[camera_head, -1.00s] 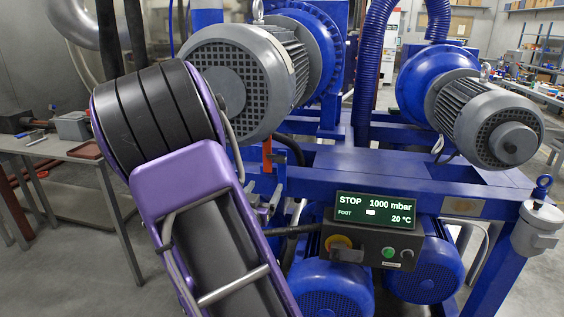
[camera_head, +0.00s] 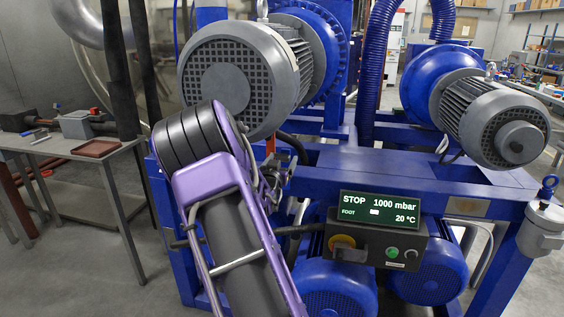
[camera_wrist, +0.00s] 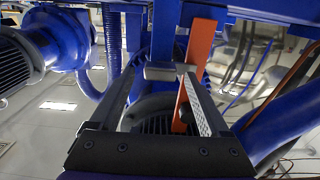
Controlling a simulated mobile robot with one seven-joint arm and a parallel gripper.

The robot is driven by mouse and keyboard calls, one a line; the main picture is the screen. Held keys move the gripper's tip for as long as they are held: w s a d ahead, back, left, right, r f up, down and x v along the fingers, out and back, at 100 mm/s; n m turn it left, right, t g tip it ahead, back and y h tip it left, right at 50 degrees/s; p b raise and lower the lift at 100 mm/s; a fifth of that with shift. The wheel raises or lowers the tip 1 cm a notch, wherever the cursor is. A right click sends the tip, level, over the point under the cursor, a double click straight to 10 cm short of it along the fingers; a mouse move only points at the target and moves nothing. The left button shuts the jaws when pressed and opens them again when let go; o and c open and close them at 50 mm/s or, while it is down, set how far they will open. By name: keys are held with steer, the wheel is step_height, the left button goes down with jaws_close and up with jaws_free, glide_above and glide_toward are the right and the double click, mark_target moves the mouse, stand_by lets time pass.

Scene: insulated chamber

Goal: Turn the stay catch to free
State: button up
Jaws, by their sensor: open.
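An orange bar (camera_wrist: 201,42) shows in the wrist view, running down from the top and slanting behind the right finger of my gripper (camera_wrist: 160,80). It may be the stay catch; I cannot tell for sure. A small dark knob (camera_wrist: 183,109) sits against the bar's lower part. My gripper is open, with its fingers spread. A small grey block (camera_wrist: 160,72) appears between the fingertips; contact cannot be told. In the head view, a short piece of orange (camera_head: 270,144) shows below the large grey motor, beside my purple arm, which hides much of the area around it.
A blue frame (camera_head: 400,170) carries two large motors, left (camera_head: 235,75) and right (camera_head: 505,125). A control box (camera_head: 378,210) reads STOP, 1000 mbar, 20 °C. Floor is clear between bench and frame.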

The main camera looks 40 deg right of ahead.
steer(key=shift+c, duration=0.2)
jaws_close()
steer(key=shift+n, duration=0.4)
steer(key=n, duration=0.3)
steer(key=shift+w+a+f+n, duration=0.1)
steer(key=shift+n, duration=0.3)
steer(key=n, duration=0.4)
steer(key=shift+n, duration=0.3)
steer(key=shift+f+n, duration=0.2)
steer(key=shift+n, duration=4.2)
